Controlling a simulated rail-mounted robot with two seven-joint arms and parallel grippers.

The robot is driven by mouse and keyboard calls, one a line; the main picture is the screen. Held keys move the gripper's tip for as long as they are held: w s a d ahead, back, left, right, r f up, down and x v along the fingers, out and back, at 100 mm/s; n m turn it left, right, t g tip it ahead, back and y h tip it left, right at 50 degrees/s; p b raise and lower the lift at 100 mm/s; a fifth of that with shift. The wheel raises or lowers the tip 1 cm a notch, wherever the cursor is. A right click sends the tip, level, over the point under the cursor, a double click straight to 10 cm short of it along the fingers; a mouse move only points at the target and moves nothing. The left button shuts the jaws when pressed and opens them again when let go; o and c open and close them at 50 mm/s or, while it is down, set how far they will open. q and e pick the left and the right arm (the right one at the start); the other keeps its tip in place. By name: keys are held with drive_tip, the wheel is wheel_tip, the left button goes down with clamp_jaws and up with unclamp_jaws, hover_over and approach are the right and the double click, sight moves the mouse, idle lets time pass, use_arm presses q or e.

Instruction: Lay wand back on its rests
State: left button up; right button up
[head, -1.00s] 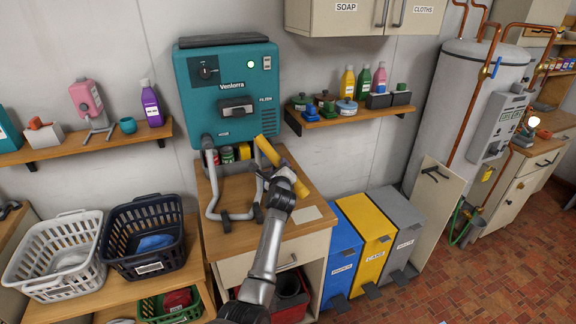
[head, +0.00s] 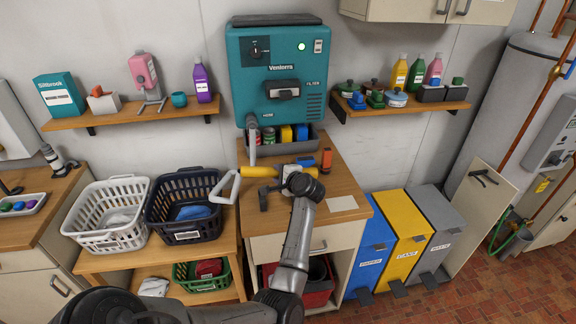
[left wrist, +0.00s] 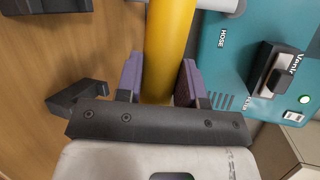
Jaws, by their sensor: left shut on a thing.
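The yellow wand (head: 258,171) is held roughly level above the wooden counter, below the teal Ventorra unit (head: 278,75). A pale hose (head: 225,187) bends off its left end. My left gripper (head: 281,172) is shut around the wand; the left wrist view shows the yellow tube (left wrist: 168,45) between the purple finger pads. A dark bracket (head: 264,195), likely one rest, stands on the counter just below the wand. Dark brackets also show in the left wrist view (left wrist: 80,97), beside the wand and apart from it. My right gripper is out of view.
White (head: 105,235) and navy (head: 185,228) baskets are at left. A pale card (head: 342,203) lies on the counter at right. Colored bins (head: 362,250) stand beyond.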

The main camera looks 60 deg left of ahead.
use_arm(q)
drive_tip(key=shift+s+f+n+h, duration=0.1)
drive_tip(key=shift+n+h, duration=0.2)
drive_tip(key=shift+n, duration=0.4)
drive_tip(key=shift+f, duration=0.2)
drive_tip(key=shift+f+b, duration=0.95)
drive_tip(key=shift+f, duration=1.6)
drive_tip(key=shift+f+b, duration=0.5)
drive_tip(key=shift+f, duration=1)
drive_tip(key=o, duration=1)
drive_tip(key=shift+d+f, duration=0.1)
